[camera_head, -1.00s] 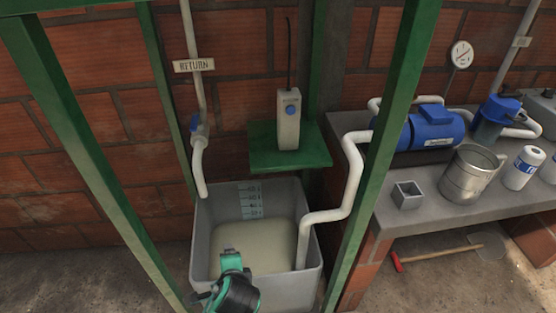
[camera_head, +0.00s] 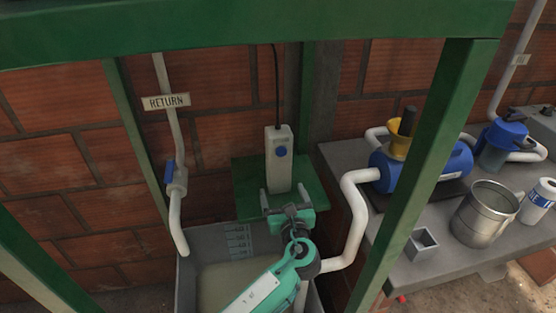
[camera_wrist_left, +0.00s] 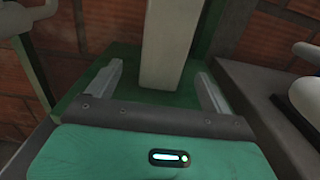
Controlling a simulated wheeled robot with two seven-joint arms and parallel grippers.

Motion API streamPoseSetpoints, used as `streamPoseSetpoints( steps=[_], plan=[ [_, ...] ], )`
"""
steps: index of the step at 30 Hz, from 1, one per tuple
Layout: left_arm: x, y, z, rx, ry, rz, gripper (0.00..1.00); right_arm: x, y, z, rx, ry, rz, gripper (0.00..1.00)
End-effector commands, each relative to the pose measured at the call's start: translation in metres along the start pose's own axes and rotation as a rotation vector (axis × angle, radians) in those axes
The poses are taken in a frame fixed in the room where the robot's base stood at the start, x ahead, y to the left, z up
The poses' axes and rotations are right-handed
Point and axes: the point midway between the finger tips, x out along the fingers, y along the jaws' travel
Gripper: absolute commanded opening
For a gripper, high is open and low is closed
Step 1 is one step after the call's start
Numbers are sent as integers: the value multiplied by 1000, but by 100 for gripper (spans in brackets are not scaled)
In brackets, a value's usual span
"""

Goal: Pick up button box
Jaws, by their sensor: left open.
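The button box (camera_head: 279,160) is a pale upright box with a blue round button and a black cable running up from its top. It stands on a green shelf (camera_head: 243,190) above the grey tank. My left gripper (camera_head: 284,196) is open in front of the box's lower part. In the left wrist view the box (camera_wrist_left: 172,45) rises beyond and between the two spread fingers (camera_wrist_left: 158,85), with a gap on each side. Its top and button are out of that view. My right gripper is not in view.
The grey tank (camera_head: 187,270) holds pale liquid below the shelf. A white pipe (camera_head: 355,215) rises close to the right of my arm. Green frame posts (camera_head: 425,170) and a top beam (camera_head: 250,25) surround the space. A bench with a blue pump (camera_head: 440,165) stands right.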

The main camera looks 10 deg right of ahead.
Motion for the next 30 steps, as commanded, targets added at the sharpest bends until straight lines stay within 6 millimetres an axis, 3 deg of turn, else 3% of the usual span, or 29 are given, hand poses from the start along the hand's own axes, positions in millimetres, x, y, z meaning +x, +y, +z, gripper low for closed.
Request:
streamPoseSetpoints(
  steps=[3,11,19,29,30],
  plan=[
    [20,0,0,-1,0,1,84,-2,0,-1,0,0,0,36],
    [38,-1,0,-2,1,1,84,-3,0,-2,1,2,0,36],
    [74,-5,-2,-2,1,2,84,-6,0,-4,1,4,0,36],
    [82,-5,-2,-4,3,0,84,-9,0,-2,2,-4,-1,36],
    [82,-5,-2,-4,3,0,80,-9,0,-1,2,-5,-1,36]
  ],
)
